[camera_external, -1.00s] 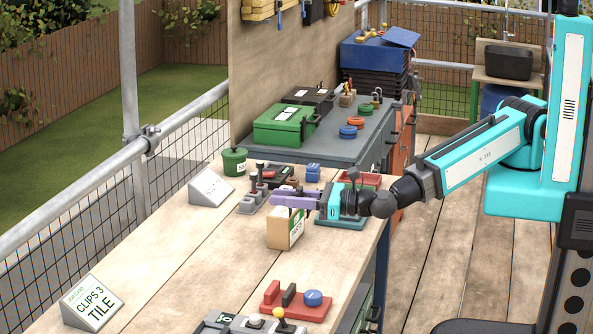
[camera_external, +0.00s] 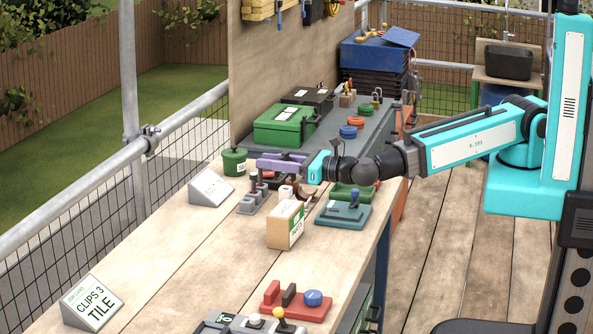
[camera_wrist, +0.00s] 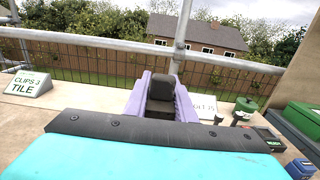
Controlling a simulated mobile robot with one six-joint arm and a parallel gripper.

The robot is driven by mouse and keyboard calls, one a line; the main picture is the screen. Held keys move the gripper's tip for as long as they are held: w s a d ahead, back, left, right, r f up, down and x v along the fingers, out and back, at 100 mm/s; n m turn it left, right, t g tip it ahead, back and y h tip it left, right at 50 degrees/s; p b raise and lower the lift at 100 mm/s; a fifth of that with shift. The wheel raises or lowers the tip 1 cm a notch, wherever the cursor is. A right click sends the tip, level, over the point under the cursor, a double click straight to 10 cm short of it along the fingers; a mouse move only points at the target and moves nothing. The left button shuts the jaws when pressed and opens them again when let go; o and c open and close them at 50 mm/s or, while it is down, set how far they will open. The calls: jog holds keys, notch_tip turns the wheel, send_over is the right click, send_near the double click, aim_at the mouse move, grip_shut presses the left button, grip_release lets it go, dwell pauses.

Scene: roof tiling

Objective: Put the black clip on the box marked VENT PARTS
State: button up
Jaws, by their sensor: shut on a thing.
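My gripper (camera_external: 264,163) is over the far part of the bench, its purple fingers pointing left. In the wrist view the fingers (camera_wrist: 161,90) are shut on a dark block (camera_wrist: 162,88), which looks like the black clip. In the outside view the fingers hide most of it. A cardboard box (camera_external: 281,226) with a white and green label stands on the bench, nearer the camera than my gripper and below it. Its label is too small to read, so I cannot tell whether it says VENT PARTS. My gripper is apart from this box.
A grey lever block (camera_external: 253,202), a white sign (camera_external: 210,188) and a green pot (camera_external: 234,161) stand near the gripper. A teal lever base (camera_external: 343,215) is right of the box. A green case (camera_external: 284,124) lies behind. The bench's left middle is clear.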

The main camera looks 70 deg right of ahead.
aim_at(278, 177)
jog(key=shift+f+p, duration=0.3)
jog(key=shift+f, duration=1.8)
jog(key=shift+f+p, duration=0.35)
jog(key=shift+f, duration=1.45)
jog(key=shift+f, duration=0.15)
jog(key=o, duration=1.1)
jog(key=shift+c, duration=0.2)
jog(key=shift+r, duration=0.25)
